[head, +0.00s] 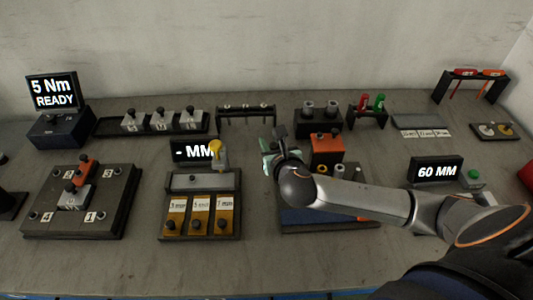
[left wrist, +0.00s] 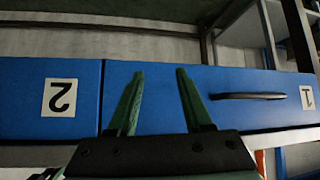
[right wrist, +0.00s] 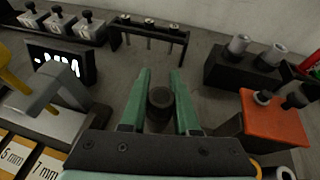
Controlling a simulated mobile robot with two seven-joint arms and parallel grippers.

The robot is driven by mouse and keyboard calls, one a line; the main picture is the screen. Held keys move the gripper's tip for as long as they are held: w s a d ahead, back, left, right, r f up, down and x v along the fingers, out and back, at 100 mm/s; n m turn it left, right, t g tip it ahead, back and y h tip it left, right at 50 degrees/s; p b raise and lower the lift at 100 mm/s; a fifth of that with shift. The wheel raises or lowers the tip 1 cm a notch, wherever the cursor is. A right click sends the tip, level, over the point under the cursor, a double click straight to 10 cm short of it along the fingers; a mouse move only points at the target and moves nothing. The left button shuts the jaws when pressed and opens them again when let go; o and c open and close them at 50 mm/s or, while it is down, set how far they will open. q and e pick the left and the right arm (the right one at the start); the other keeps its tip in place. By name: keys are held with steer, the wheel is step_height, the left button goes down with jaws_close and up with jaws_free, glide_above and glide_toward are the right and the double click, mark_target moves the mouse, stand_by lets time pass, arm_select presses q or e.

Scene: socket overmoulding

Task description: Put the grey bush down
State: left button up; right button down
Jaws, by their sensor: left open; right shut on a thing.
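My right gripper (head: 268,146) is over the middle of the bench, behind the blue-topped mat. In the right wrist view its green fingers (right wrist: 160,95) are shut on a dark round piece, which I take for the grey bush (right wrist: 160,104); its top face shows between the fingers. I cannot tell whether its underside touches anything. Two lighter grey cylinders (head: 308,105) stand on a black block at the back. My left gripper (left wrist: 155,88) shows only in the left wrist view, open and empty, before blue drawers marked 2 and 1.
A black rack with pins (head: 246,109) stands behind the right gripper. An orange-topped block (head: 327,143) is close on its right. A display with a yellow-knobbed press (head: 216,150) is on its left. A blue mat (head: 310,216) lies in front, partly under my arm.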

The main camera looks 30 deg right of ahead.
steer(key=w+f, duration=0.2)
steer(key=f, duration=0.1)
steer(key=shift+w+d+f+b, duration=0.1)
steer(key=shift+w+f+b, duration=0.05)
steer(key=shift+w+b, duration=0.2)
steer(key=shift+w+f, duration=0.1)
steer(key=shift+f, duration=1.45)
steer(key=c, duration=1.1)
jaws_free()
steer(key=shift+f, duration=0.2)
steer(key=o, duration=0.4)
steer(key=shift+o, duration=0.2)
steer(key=shift+r, duration=0.1)
